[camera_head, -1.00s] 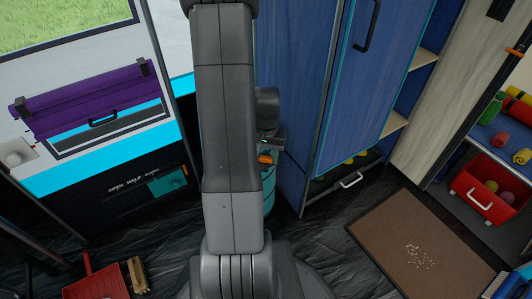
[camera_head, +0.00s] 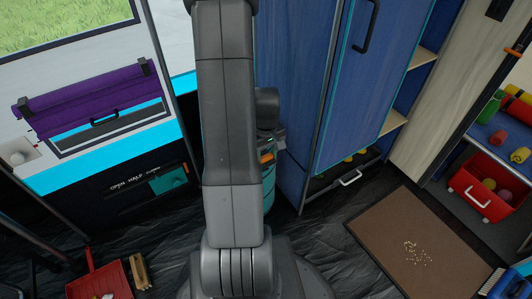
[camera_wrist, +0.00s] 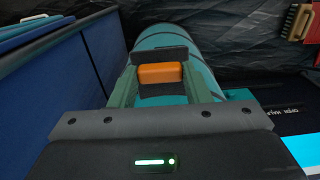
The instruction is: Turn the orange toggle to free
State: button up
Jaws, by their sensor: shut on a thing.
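The orange toggle (camera_wrist: 160,73) is a small block with dark plates above and below it, in front of a teal cylinder (camera_wrist: 192,62) with dark bands. In the wrist view my gripper (camera_wrist: 161,84) has one green finger on each side of the toggle and is shut on it. In the head view the orange toggle (camera_head: 267,157) shows as a small patch just right of my arm, with the teal cylinder (camera_head: 269,185) below it. My arm hides most of this spot there. I cannot read a setting beside the toggle.
A tall blue cabinet (camera_head: 300,90) stands close right of the cylinder. A dark panel with white lettering (camera_head: 130,192) is to the left. A red dustpan (camera_head: 98,279) and a brown mat (camera_head: 400,225) lie on the dark floor.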

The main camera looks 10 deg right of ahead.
aim_at(266, 156)
dwell(0.4)
jog(key=o, duration=1)
jog(key=shift+r, duration=0.1)
notch_tip(266, 156, up, 14)
jog(key=p, duration=0.4)
jog(key=shift+f, duration=0.25)
notch_tip(266, 156, down, 14)
jog(key=b, duration=0.4)
jog(key=shift+r, duration=0.15)
jog(key=shift+r, duration=0.1)
